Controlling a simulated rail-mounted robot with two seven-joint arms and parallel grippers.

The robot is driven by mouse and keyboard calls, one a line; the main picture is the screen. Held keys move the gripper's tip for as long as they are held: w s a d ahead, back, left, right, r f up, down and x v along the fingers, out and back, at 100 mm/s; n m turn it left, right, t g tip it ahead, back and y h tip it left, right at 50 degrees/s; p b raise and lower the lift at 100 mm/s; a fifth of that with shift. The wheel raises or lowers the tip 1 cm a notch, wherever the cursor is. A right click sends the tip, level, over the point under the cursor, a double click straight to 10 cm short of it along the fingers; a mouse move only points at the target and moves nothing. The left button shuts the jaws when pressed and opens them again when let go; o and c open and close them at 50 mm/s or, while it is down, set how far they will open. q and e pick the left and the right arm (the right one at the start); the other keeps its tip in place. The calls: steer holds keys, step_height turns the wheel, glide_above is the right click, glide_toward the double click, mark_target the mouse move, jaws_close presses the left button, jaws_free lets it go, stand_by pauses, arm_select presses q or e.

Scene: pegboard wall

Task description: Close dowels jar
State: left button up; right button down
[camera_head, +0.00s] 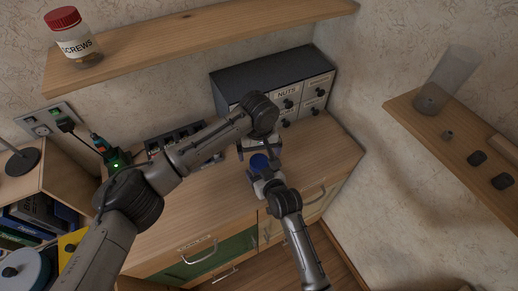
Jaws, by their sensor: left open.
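A round blue lid (259,161) shows between my two grippers above the wooden worktop. The jar body below it is mostly hidden, and no label is readable. My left gripper (260,147) is open just behind and above the lid, partly covered by its own wrist. My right gripper (262,175) comes from the front and is right at the near side of the blue-lidded object. Its fingers are too small and covered to tell whether they grip it.
A grey drawer cabinet (270,74) marked NUTS stands behind. A red-lidded SCREWS jar (75,38) is on the upper shelf. A clear container (446,80) and small dark parts (477,158) sit on the right shelf. The worktop (325,150) is clear at right.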

arm_select(q)
step_height(320, 180, up, 12)
arm_select(e)
steer(key=shift+s+f, duration=0.1)
steer(key=shift+f, duration=0.3)
arm_select(q)
steer(key=shift+w, duration=0.1)
arm_select(e)
steer(key=shift+c, duration=2.4)
jaws_free()
steer(key=o, duration=0.3)
steer(key=shift+s+r, duration=0.1)
steer(key=shift+s, duration=0.05)
steer(key=shift+o, duration=0.5)
steer(key=shift+r, duration=0.2)
arm_select(q)
step_height(320, 180, up, 3)
steer(key=p, duration=0.2)
steer(key=shift+f+p, duration=0.15)
steer(key=shift+p, duration=0.2)
arm_select(e)
steer(key=v, duration=1.3)
steer(key=shift+s+d+r, duration=0.15)
steer(key=shift+s, duration=0.05)
